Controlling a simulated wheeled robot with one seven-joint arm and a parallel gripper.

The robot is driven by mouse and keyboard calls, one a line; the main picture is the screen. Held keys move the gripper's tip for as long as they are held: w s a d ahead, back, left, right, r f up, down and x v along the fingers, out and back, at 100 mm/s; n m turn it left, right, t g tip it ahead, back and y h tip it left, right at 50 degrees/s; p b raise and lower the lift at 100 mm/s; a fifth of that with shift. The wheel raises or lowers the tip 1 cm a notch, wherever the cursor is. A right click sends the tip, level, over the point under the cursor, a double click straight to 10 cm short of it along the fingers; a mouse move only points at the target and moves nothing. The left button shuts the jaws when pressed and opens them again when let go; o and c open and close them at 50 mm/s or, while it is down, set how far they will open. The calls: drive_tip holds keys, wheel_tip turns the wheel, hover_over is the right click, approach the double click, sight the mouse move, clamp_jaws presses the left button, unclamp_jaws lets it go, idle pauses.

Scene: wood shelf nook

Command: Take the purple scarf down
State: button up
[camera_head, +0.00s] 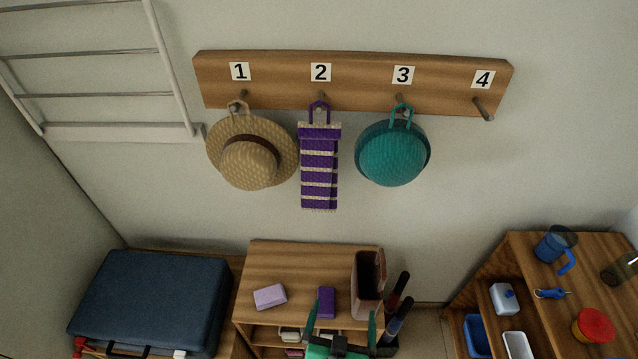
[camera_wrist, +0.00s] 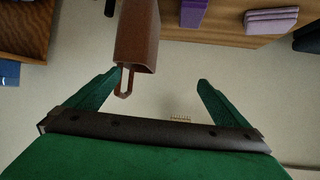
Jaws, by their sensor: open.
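The purple scarf (camera_head: 319,170), with cream stripes and a fringed lower end, hangs by a purple loop from peg 2 of the wooden rack (camera_head: 360,72). It hangs straight down against the wall, between a straw hat and a teal hat. My gripper (camera_head: 344,310) is green and low in the head view, in front of the small cabinet and well below the scarf. In the wrist view my gripper (camera_wrist: 160,76) has its fingers spread with nothing held between them. A small beige patch shows between the fingers there; I cannot tell what it is.
The straw hat (camera_head: 250,150) hangs on peg 1, the teal hat (camera_head: 393,152) on peg 3; peg 4 (camera_head: 483,108) is bare. A brown holder (camera_head: 368,285) stands on the cabinet, close to my fingers in the wrist view (camera_wrist: 137,35). A drying rack (camera_head: 90,50) is at left.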

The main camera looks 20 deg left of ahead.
drive_tip(key=w+a+r+g, duration=0.1)
drive_tip(key=w+a+r, duration=0.2)
drive_tip(key=w, duration=0.4)
drive_tip(key=n+g, duration=0.2)
drive_tip(key=g, duration=0.1)
approach(319, 204)
drive_tip(key=x, duration=0.2)
drive_tip(key=shift+y, duration=0.4)
drive_tip(key=x, duration=1)
drive_tip(key=shift+d+f, duration=0.25)
drive_tip(key=shift+f, duration=0.05)
drive_tip(key=shift+w, duration=0.1)
drive_tip(key=c, duration=1.2)
